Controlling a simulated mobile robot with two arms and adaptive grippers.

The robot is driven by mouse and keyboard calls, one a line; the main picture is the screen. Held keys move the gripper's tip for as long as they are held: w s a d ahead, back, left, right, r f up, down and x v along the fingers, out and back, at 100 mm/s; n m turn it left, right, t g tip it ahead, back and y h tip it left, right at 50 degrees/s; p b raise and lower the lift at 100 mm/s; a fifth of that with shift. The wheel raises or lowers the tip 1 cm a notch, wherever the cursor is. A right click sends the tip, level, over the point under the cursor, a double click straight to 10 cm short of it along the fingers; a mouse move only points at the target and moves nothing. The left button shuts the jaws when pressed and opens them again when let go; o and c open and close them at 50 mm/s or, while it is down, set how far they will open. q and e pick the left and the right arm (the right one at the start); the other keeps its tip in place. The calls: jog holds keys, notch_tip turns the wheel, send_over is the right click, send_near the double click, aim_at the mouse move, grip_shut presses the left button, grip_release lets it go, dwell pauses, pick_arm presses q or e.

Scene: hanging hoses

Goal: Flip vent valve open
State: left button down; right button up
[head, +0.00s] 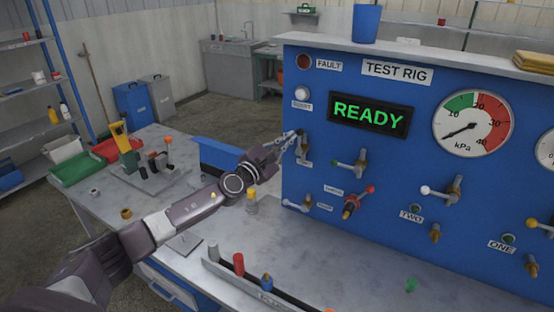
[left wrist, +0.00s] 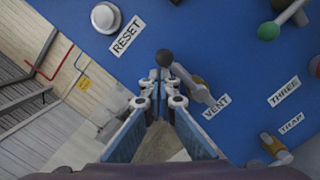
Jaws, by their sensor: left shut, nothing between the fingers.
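The blue test rig panel (head: 420,240) stands at right in the head view. The vent valve (left wrist: 196,86) is a grey lever with a black ball end and a brass body. It sits beside the VENT label (left wrist: 217,106) in the left wrist view. The lever slants up and left to its ball, close to my fingertips. My left gripper (head: 297,135) is at the panel's left edge. In the left wrist view my left gripper (left wrist: 160,76) is shut and empty, with its tips beside the lever. I cannot tell whether they touch it. My right gripper is out of view.
The RESET button (left wrist: 105,17) is up and left of the vent valve. A green-knobbed lever (head: 350,165) and a red-knobbed lever (head: 355,203) are on the panel to the right. The workbench (head: 200,255) below carries a rail (head: 240,280) with several coloured fittings.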

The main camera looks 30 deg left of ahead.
pick_arm(q)
jog(key=s+a+f+b, duration=0.3)
jog(key=s+a+b, duration=0.1)
jog(key=s, duration=0.6)
jog(key=shift+a+b, duration=0.4)
jog(key=shift+b, duration=0.5)
jog(key=shift+s, duration=0.15)
